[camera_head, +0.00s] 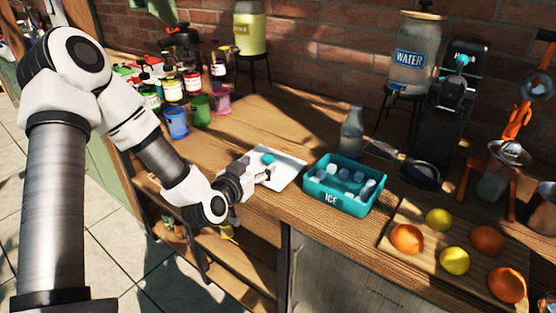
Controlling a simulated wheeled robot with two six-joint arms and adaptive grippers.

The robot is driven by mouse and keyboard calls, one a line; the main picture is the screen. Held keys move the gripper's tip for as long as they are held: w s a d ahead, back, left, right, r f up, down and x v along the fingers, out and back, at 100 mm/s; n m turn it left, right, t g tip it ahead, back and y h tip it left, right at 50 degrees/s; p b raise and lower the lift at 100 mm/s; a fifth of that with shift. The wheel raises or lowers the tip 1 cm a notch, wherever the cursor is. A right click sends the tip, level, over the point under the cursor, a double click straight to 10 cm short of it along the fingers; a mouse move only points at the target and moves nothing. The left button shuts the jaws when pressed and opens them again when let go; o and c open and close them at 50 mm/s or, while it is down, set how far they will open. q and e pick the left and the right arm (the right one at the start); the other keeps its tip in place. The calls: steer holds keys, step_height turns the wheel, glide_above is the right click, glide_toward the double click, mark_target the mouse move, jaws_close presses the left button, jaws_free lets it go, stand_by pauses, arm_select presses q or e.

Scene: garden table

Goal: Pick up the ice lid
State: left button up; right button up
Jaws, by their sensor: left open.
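The ice lid (286,166) is a pale, flat square with a teal knob on top. It lies on the wooden counter just left of the teal ice box (343,201), which is marked ICE, has no cover and holds several ice cubes. My left gripper (266,175) comes in from the left and is at the near-left part of the lid, close to the knob. It is open. The fingers are small in the picture, and whether they touch the lid or knob cannot be told. My right gripper is not in view.
A glass bottle (352,132) and a dark pan-like tool (420,173) stand behind the ice box. A cutting board (433,269) with oranges and lemons is at the right. Coloured cups (200,109) and bottles are at the back left. The counter between cups and lid is clear.

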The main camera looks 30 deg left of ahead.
mark_target(267, 157)
arm_select(q)
steer(key=p+x, duration=0.1)
steer(key=x, duration=0.5)
steer(key=shift+w+d+r, duration=0.1)
steer(key=shift+w, duration=0.15)
steer(key=shift+s+r, duration=0.2)
steer(key=shift+s, duration=0.05)
steer(key=shift+f, duration=0.1)
jaws_close()
